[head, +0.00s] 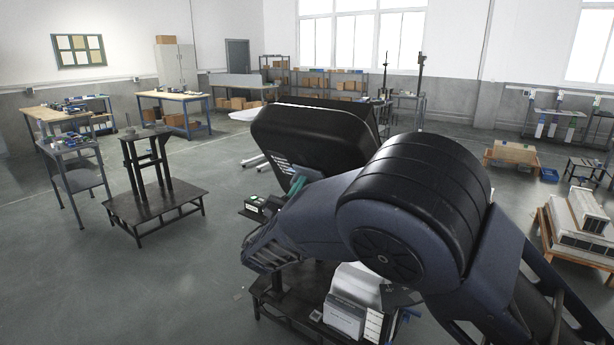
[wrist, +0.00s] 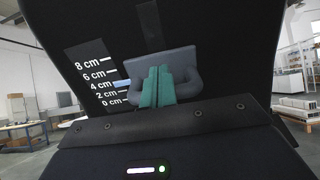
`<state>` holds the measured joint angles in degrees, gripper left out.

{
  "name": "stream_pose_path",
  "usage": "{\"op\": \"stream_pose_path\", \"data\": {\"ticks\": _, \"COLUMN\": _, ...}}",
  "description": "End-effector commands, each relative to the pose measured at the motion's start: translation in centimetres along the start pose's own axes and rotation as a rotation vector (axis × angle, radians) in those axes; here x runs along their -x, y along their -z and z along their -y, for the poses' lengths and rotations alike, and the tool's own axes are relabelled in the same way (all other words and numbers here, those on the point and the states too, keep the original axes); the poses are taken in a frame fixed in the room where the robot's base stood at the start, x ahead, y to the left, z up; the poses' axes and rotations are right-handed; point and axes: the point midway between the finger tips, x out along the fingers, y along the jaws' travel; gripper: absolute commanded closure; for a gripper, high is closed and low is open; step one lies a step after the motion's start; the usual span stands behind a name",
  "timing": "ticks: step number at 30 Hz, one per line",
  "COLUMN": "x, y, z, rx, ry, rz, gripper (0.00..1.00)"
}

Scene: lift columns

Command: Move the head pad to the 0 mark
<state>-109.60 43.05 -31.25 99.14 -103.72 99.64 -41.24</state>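The head pad (head: 310,135) is the large dark rounded panel in the middle of the head view. The wrist view looks at a dark face with a white scale (wrist: 104,82) marked from 0 cm to 8 cm. A blue-grey handle (wrist: 158,62) sits right of the scale. A pale blue pointer (wrist: 122,83) at its left lies near the 4 cm mark. My gripper (wrist: 157,87) has its teal fingers close together at the middle of the handle. Whether they clamp part of it is hidden. The fingers show small in the head view (head: 297,185), partly behind my arm.
A dark stand (head: 155,185) and workbenches (head: 175,97) are on the left. Wooden pallets (head: 575,235) and a low table (head: 512,155) are on the right. A white box (head: 350,305) lies below my arm. The floor at front left is clear.

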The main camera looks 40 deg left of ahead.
Motion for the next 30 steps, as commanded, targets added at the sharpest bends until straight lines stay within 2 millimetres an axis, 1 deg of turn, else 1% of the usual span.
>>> {"op": "stream_pose_path", "data": {"ticks": 30, "x": -0.1, "y": 1.4, "z": 0.0, "rx": 0.002, "ry": 0.001, "rz": -0.001, "gripper": 1.00}}
